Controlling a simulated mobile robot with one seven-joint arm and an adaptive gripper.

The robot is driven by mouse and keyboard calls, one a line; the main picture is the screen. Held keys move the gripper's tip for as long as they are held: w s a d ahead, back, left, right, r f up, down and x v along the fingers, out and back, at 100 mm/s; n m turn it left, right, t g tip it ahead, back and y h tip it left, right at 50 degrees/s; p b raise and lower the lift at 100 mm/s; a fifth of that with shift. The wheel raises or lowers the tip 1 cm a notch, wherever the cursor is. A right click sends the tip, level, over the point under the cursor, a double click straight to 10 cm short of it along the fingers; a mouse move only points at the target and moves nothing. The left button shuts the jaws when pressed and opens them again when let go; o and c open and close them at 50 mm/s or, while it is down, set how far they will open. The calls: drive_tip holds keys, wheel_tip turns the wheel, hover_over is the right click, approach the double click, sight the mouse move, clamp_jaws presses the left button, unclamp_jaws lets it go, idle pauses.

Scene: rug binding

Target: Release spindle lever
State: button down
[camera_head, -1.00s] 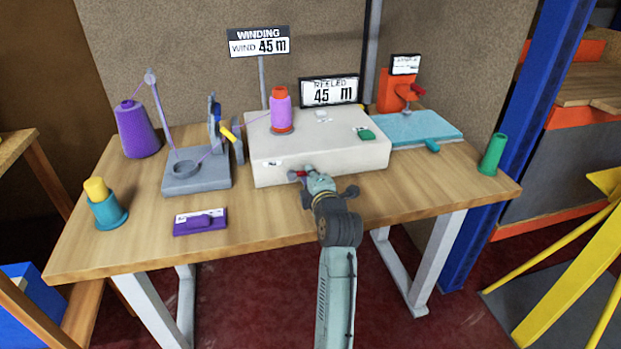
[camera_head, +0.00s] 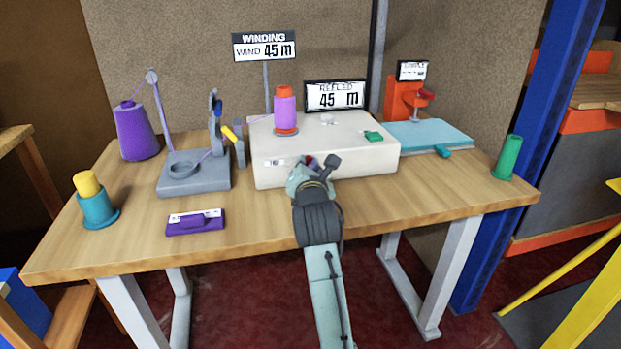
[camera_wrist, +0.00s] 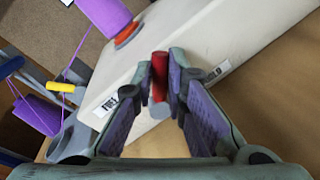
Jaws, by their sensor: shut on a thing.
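The spindle lever (camera_wrist: 159,78) has a red cylindrical grip and a grey round end. It stands at the front face of the white winder box (camera_head: 350,164). My gripper (camera_head: 308,165) is at that front face in the head view and hides most of the lever; only a bit of red shows. In the wrist view my gripper (camera_wrist: 164,85) is shut on the lever, with the red grip between the fingertips. A label reading FREE (camera_wrist: 109,105) is left of the lever, and a second label (camera_wrist: 218,71), unreadable, is to its right.
A purple block (camera_head: 195,226) and a yellow-topped teal cup (camera_head: 96,212) lie near the table's front left. The front right tabletop (camera_head: 440,195) is clear.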

drive_tip(key=n+b, duration=0.1)
drive_tip(key=a+n+b, duration=0.1)
drive_tip(key=n, duration=0.1)
drive_tip(key=a+n+t+b, duration=0.1)
drive_tip(key=n, duration=0.1)
drive_tip(key=shift+s+r+h+b, duration=0.15)
drive_tip(key=shift+r+h+b, duration=0.15)
drive_tip(key=shift+h+b, duration=0.1)
idle(0.3)
drive_tip(key=c, duration=1.6)
unclamp_jaws()
drive_tip(key=shift+s, duration=0.1)
drive_tip(key=s, duration=1.1)
drive_tip(key=shift+s+a+r, duration=0.25)
drive_tip(key=shift+s+a, duration=0.1)
